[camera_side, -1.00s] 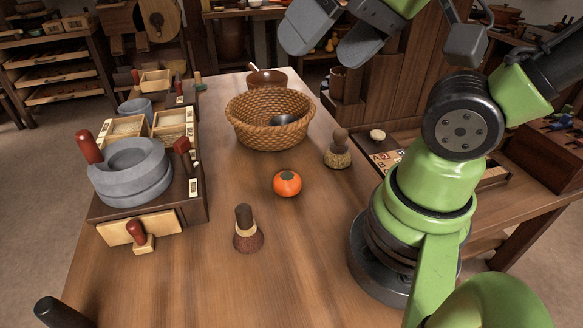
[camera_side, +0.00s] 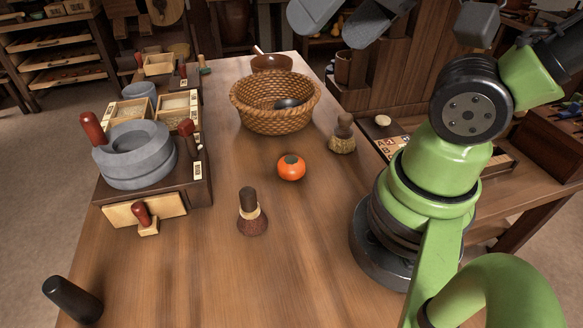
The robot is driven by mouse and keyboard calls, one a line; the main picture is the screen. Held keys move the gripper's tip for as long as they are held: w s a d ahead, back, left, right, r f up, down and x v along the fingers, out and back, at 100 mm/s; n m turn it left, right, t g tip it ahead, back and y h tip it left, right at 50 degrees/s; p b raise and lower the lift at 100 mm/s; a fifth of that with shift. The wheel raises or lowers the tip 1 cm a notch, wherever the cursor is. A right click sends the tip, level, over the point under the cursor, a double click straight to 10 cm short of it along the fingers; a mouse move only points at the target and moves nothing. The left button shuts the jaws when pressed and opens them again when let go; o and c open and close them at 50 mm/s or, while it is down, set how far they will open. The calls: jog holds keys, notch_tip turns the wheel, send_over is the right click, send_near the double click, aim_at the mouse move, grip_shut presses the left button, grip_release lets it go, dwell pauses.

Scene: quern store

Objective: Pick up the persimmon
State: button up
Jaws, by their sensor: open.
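The persimmon (camera_side: 291,168) is orange with a dark green top. It sits alone on the wooden table near the middle of the view, with nothing touching it. My gripper (camera_side: 346,15) is at the top edge of the view, partly cut off. Its two grey fingers are apart with nothing between them. In the picture it is well above the persimmon and a little to the right, clear of it.
A wicker basket (camera_side: 243,112) with a dark object inside stands behind the persimmon. A brush (camera_side: 342,144) is right of it, and another brush (camera_side: 252,222) is front left. A stone quern (camera_side: 135,168) stands on a drawer box at left. Bare table lies in front.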

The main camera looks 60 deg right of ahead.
jog(key=m+g+h, duration=0.2)
jog(key=m+g, duration=0.5)
jog(key=m, duration=2.2)
send_over(291, 159)
notch_tip(291, 159, down, 21)
jog(key=shift+s+r, duration=0.1)
notch_tip(291, 159, down, 4)
jog(key=shift+f, duration=3.05)
jog(key=c, duration=1)
